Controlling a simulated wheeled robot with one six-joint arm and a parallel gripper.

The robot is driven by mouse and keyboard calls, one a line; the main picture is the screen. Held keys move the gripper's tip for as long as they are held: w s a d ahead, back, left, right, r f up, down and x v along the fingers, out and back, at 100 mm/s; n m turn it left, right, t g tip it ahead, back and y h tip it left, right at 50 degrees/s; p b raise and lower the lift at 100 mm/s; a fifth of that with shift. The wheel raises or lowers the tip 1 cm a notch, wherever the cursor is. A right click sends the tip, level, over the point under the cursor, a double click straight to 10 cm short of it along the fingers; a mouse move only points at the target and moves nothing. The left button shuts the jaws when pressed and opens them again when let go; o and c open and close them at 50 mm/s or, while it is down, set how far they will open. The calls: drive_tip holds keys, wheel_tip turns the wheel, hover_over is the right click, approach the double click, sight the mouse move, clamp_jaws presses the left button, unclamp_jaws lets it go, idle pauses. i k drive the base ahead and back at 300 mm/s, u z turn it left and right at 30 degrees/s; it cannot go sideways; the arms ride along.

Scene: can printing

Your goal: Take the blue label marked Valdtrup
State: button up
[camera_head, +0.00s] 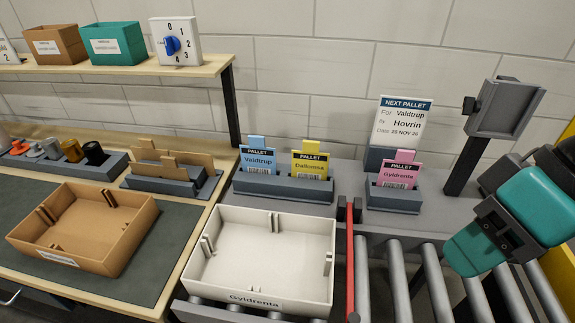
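The blue label (258,156) reads "PALLET Valdtrup" with a barcode below. It stands upright at the left end of a long grey label holder (284,187), its narrow tab pointing up. A yellow label (310,163) marked Dallomsa stands to its right in the same holder. My teal and dark grey arm end (493,228) is at the right, above the rollers and well apart from the blue label. I cannot make out its fingertips, or whether it is open or shut.
A pink Gyldrenta label (398,172) stands in a smaller holder, before a "NEXT PALLET" sign (401,122) naming Valdtrup. A white Gyldrenta tray (259,256) lies in front of the long holder. A red bar (350,262) and a dark post (464,165) stand toward my arm.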

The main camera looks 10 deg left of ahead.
sight(256, 158)
drive_tip(key=z, duration=0.05)
drive_tip(key=k, duration=0.55)
drive_tip(key=u, duration=0.7)
drive_tip(key=i, duration=1.1)
drive_tip(key=u, duration=0.1)
